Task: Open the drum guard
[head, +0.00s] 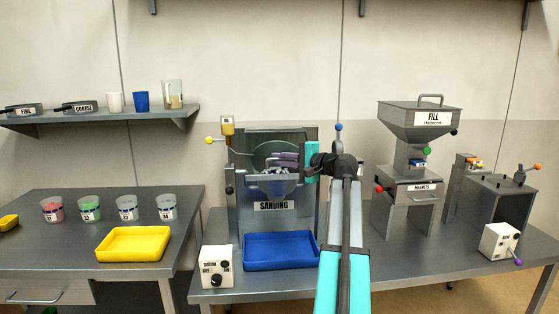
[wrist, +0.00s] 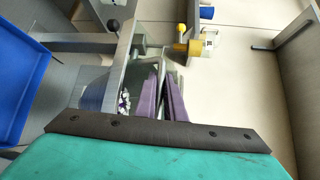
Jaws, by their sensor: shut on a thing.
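The sanding machine (head: 274,206) stands on the right-hand bench, with its label on the front. Its clear drum guard (head: 262,152) is in front of the drum, and its exact angle is hard to tell. My gripper (head: 274,160) reaches the guard from the right. In the wrist view my purple fingers (wrist: 162,90) are shut on the grey bar of the guard's handle (wrist: 164,62). The fingers hide part of the handle and drum. Small light pieces (wrist: 125,104) show beside the fingers.
A blue tray (head: 281,250) lies below the machine, with a white control box (head: 216,267) to its left. A yellow knob (head: 209,140) sticks out at the machine's upper left. The fill hopper (head: 420,118) stands to the right. The wall is close behind.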

